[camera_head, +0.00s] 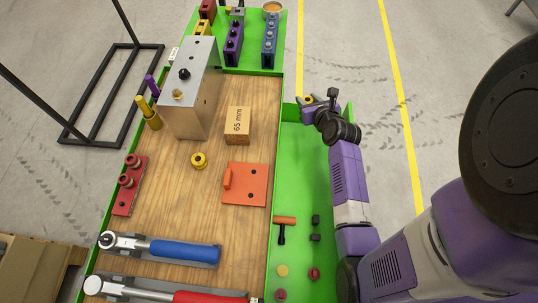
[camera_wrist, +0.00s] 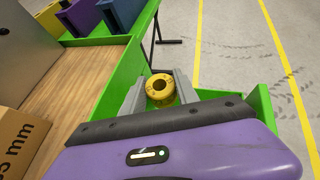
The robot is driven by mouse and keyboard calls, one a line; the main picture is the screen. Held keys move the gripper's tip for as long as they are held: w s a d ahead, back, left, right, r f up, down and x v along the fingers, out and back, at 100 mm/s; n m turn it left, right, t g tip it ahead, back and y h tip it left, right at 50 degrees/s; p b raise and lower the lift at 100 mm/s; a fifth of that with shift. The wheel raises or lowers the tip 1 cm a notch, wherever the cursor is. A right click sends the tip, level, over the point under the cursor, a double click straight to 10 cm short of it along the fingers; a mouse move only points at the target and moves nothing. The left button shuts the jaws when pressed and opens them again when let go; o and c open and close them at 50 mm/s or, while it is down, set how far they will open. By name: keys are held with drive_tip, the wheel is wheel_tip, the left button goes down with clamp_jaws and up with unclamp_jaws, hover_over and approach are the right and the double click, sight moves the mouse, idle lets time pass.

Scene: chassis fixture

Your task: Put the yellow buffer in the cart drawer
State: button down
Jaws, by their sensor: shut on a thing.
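A yellow buffer (camera_wrist: 160,86), a ring with a round hole, sits between the two grey fingers of my gripper (camera_wrist: 160,92) in the wrist view. My gripper is shut on it. In the head view my gripper (camera_head: 312,103) is at the far end of the open green cart drawer (camera_head: 305,180), by its end wall. Little of the held buffer (camera_head: 308,99) shows there. The drawer's green wall (camera_wrist: 262,104) also shows in the wrist view. I cannot tell how high the buffer is above the drawer floor. Another yellow round part (camera_head: 199,160) stands on the wooden cart top.
The drawer's near part holds an orange-handled tool (camera_head: 284,222), small black pieces (camera_head: 315,220) and several small round parts. The wooden top (camera_head: 185,205) holds a metal box (camera_head: 192,95), a 65 mm block (camera_head: 237,125), an orange plate (camera_head: 245,190) and torque wrenches (camera_head: 165,249). The drawer's middle is clear.

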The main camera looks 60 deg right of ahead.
drive_tip(key=b, duration=0.5)
hover_over(300, 137)
drive_tip(key=f, duration=1.4)
drive_tip(key=shift+w+d+f, duration=0.15)
drive_tip(key=shift+w+f, duration=0.15)
drive_tip(key=shift+f, duration=0.05)
drive_tip(key=shift+f+b, duration=1.75)
drive_tip(key=shift+f, duration=0.75)
drive_tip(key=shift+f, duration=0.2)
drive_tip(key=c, duration=0.9)
unclamp_jaws()
drive_tip(key=shift+r, duration=0.2)
drive_tip(key=shift+s+r, duration=0.1)
drive_tip(key=shift+s, duration=0.1)
drive_tip(key=p+v, duration=0.2)
drive_tip(key=v, duration=0.9)
drive_tip(key=shift+s+a, duration=0.15)
drive_tip(key=shift+a, duration=0.2)
